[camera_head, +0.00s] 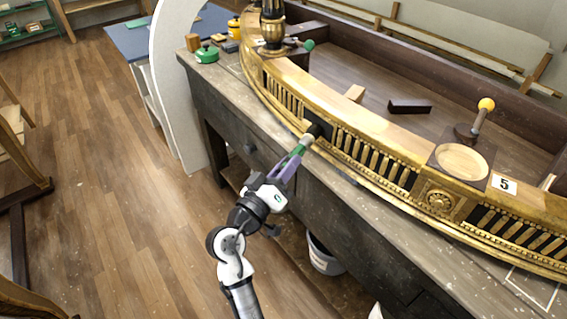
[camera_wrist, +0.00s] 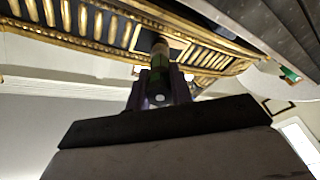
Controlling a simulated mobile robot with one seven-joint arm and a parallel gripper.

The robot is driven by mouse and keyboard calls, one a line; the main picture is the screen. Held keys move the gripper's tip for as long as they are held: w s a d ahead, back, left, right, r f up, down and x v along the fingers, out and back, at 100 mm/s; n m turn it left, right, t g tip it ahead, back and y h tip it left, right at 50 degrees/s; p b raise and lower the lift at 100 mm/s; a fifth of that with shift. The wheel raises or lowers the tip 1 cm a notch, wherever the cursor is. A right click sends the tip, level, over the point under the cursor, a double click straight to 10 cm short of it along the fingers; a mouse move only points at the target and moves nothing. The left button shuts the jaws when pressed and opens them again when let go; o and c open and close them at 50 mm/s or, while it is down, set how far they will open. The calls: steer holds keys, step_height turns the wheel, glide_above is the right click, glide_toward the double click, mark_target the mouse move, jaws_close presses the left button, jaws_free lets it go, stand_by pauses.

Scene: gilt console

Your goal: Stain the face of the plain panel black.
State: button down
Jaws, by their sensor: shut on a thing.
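My gripper (camera_head: 288,168) is shut on a green-handled tool (camera_head: 298,150) with a pale band near its far end. The tool points up and right at the front of the gilt console (camera_head: 408,178). Its tip meets or nearly meets a dark, plain panel (camera_head: 321,128) between fluted stretches of the front; contact is too small to tell. In the wrist view, the green tool (camera_wrist: 160,66) stands between the fingers, its tan end overlapping the dark panel (camera_wrist: 146,40) in its gold frame. The tool hides part of the panel's face.
The console lies on a grey workbench (camera_head: 224,88). A green pot (camera_head: 206,54) and yellow pot (camera_head: 234,28) stand at the back left. A pale round dish (camera_head: 461,161), a yellow-knobbed tool (camera_head: 486,105) and a "5" card (camera_head: 504,185) are at right. A bucket (camera_head: 323,258) is below.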

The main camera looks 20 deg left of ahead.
steer(key=shift+s+d+b, duration=0.25)
steer(key=shift+s+d, duration=0.1)
steer(key=shift+d, duration=0.2)
steer(key=shift+s+d+b, duration=0.2)
steer(key=shift+s+d, duration=0.15)
steer(key=shift+d, duration=0.2)
steer(key=w+a+r+b, duration=0.1)
steer(key=w+a+b, duration=0.2)
steer(key=w+a, duration=0.1)
steer(key=shift+a, duration=0.6)
stand_by(2.1)
steer(key=shift+s+a, duration=0.1)
steer(key=shift+s, duration=0.05)
steer(key=shift+s+a+b, duration=0.3)
steer(key=shift+s+a, duration=0.6)
steer(key=shift+s, duration=0.25)
steer(key=shift+s+a+b, duration=0.3)
steer(key=shift+s+a, duration=0.55)
steer(key=shift+s, duration=0.3)
